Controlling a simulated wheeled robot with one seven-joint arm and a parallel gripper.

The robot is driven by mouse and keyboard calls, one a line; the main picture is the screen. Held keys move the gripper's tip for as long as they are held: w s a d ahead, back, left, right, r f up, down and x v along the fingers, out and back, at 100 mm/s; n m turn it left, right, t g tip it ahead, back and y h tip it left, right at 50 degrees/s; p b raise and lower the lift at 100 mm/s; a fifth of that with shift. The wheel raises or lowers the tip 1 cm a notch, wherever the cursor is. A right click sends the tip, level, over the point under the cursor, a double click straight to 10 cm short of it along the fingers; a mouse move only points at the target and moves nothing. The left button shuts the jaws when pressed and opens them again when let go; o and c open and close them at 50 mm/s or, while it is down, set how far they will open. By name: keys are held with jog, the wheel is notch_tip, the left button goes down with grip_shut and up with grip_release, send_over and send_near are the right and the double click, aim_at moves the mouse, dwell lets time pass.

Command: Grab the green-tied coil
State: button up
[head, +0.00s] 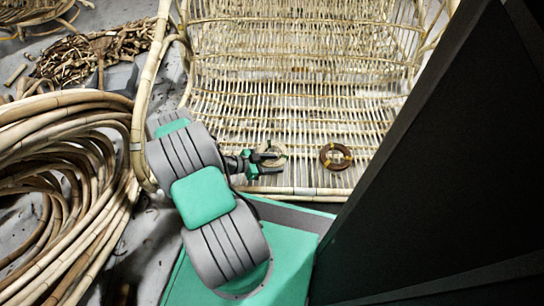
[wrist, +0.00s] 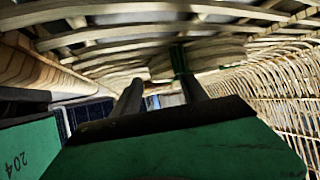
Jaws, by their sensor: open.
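The green-tied coil (head: 275,148) is a small pale ring on the slatted rattan seat, partly hidden behind my gripper in the head view. My gripper (head: 274,164) is open, with its fingers pointing right at the coil's near side. In the wrist view, the two dark fingers of my gripper (wrist: 160,88) reach forward, apart. A green band, likely the coil's tie (wrist: 180,62), shows by the right finger's tip. I cannot tell whether any part of the coil lies between the fingers.
A dark brown coil with yellow ties (head: 325,156) lies to the right on the same rattan seat (head: 300,100). Large loops of thick rattan (head: 60,115) fill the left side. A dark panel (head: 450,180) blocks the right. Rattan offcuts (head: 95,55) lie at the back left.

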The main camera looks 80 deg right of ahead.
grip_shut()
dwell(0.5)
